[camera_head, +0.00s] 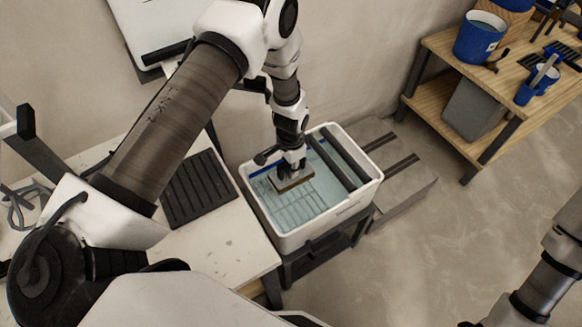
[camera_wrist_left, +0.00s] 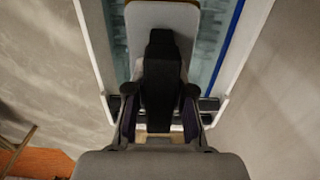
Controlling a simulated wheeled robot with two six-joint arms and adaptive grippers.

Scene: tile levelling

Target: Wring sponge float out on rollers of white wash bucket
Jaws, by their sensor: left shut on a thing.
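The white wash bucket (camera_head: 322,227) stands low in the middle of the head view, with bluish water and a grid inside. Its two dark rollers (camera_head: 336,165) run along the right part of its opening. My left gripper (camera_head: 292,165) points down into the bucket, left of the rollers. It is shut on the sponge float (camera_head: 293,185), which is at or just above the water; contact is unclear. The right gripper is out of view.
A worktop (camera_head: 225,248) with a dark ribbed mat (camera_head: 201,189) is left of the bucket. Grey slabs (camera_head: 413,180) lie to its right by the wall. A wooden bench (camera_head: 440,90) with a blue bucket (camera_head: 479,38) stands at the upper right. The floor between is clear.

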